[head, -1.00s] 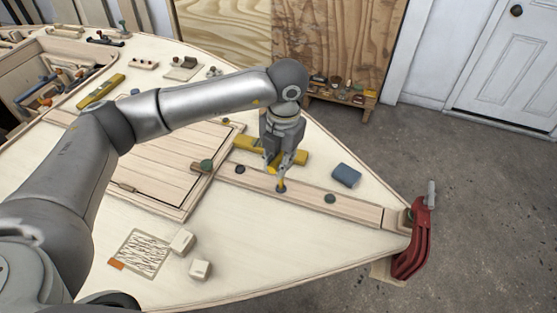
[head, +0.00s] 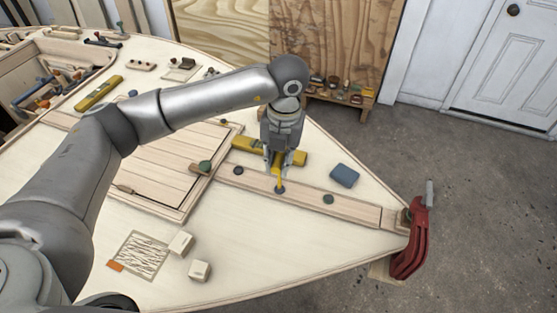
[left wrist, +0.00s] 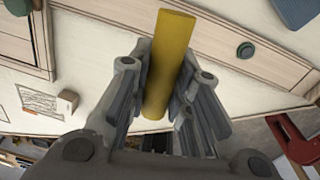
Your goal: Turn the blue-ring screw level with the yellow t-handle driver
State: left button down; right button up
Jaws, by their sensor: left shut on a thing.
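My left gripper (head: 283,157) points down over the plank (head: 355,208) and is shut on the crossbar of the yellow t-handle driver (head: 250,146). The bar sticks out on both sides of the fingers. The driver's yellow shaft (head: 279,178) runs down to the blue-ring screw (head: 281,190) in the plank; its tip appears to meet the screw. Whether the screw is level cannot be told. In the left wrist view the yellow bar (left wrist: 170,65) lies between the fingers (left wrist: 160,100) and the screw is hidden. My right gripper is not in view.
Other dark round heads sit on the plank, one left (head: 238,171) and one right (head: 328,199). A blue block (head: 344,175) lies behind the plank. A red clamp (head: 412,240) grips the deck tip. A panelled hatch (head: 150,165) and two pale blocks (head: 180,243) lie left.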

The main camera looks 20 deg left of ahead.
pick_arm(q)
jog(key=m+b, duration=0.2)
jog(key=shift+w+a+f+m, duration=0.1)
jog(key=shift+f+m, duration=0.15)
jog(key=shift+m, duration=0.05)
jog(key=m+b, duration=0.1)
jog(key=m, duration=0.1)
jog(key=m+b, duration=0.2)
jog(key=shift+w+a+m+t, duration=0.1)
jog(key=shift+a+m+t, duration=0.05)
jog(key=shift+m+t, duration=0.15)
jog(key=m+b, duration=0.1)
jog(key=m, duration=0.1)
jog(key=m+b, duration=0.1)
jog(key=m, duration=0.1)
jog(key=m+b, duration=0.1)
jog(key=shift+w+a+r+m, duration=0.15)
jog(key=shift+a+m, duration=0.1)
jog(key=shift+m, duration=0.15)
jog(key=shift+a+r+m+h+b, duration=0.1)
jog(key=shift+m+h+b, duration=0.25)
jog(key=shift+m, duration=0.55)
jog(key=shift+f+b, duration=0.2)
jog(key=shift+b, duration=0.2)
